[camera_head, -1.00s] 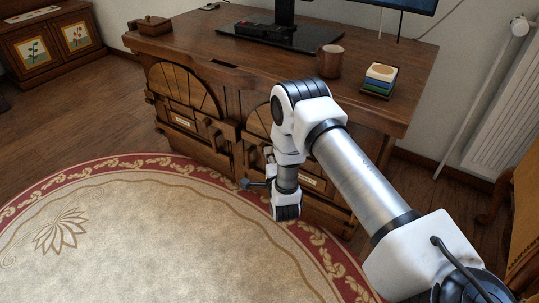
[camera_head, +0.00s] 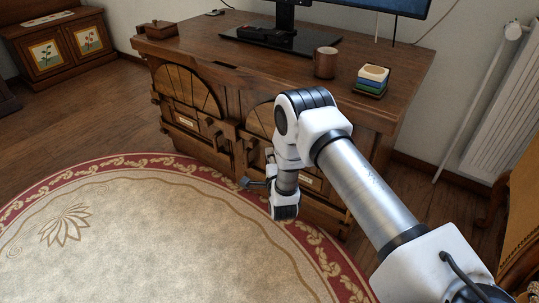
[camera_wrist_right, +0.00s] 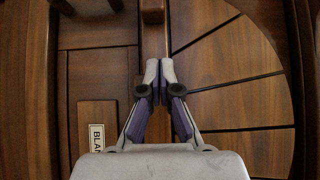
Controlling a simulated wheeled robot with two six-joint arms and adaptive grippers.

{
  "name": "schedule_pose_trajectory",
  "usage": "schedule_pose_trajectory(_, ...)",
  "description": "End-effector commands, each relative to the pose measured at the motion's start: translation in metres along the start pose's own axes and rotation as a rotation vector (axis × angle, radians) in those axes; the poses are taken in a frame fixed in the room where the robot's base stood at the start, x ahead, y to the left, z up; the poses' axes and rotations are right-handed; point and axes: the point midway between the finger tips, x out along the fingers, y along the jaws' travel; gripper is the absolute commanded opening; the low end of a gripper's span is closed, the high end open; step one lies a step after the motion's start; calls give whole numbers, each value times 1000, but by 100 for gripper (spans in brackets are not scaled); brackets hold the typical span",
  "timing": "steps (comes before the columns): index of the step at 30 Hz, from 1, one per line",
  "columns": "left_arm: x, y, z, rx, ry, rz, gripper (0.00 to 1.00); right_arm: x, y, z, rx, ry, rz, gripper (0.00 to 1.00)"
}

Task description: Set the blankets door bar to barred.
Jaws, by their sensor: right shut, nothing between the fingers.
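The blankets door (camera_wrist_right: 95,70) fills the right wrist view, turned on its side, with a label (camera_wrist_right: 97,137) partly showing "BLAN". A wooden strip (camera_wrist_right: 152,40) that looks like the door bar runs from the top edge down to my right gripper (camera_wrist_right: 160,72). A small block (camera_wrist_right: 152,12) sits on the strip at the top edge. My right gripper is shut and empty, its tips together in front of the strip. I cannot tell whether they touch it. In the head view my right wrist hides much of the right-hand door (camera_head: 262,120). My left gripper is out of view.
The left-hand door (camera_head: 187,92) has its own label and crosspiece. On the desk top (camera_head: 215,50) stand a mug (camera_head: 325,63), a stack of coasters (camera_head: 371,80), a monitor and a small box (camera_head: 161,29). A round rug (camera_head: 130,230) covers open floor.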

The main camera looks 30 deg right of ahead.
Motion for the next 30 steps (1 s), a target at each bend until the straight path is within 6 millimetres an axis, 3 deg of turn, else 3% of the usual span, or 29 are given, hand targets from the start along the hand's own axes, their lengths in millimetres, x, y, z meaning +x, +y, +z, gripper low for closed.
schedule_pose_trajectory(1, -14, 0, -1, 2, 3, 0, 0, -13, -6, 2, -3, -6, 8, 0)
schedule_pose_trajectory(3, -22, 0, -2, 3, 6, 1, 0, -28, -6, 2, -3, -4, 9, 0)
schedule_pose_trajectory(12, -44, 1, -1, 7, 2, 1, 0, -86, -3, 1, -3, -3, 8, 0)
schedule_pose_trajectory(30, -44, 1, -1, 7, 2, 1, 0, -93, -1, 0, -2, -1, 4, 0)
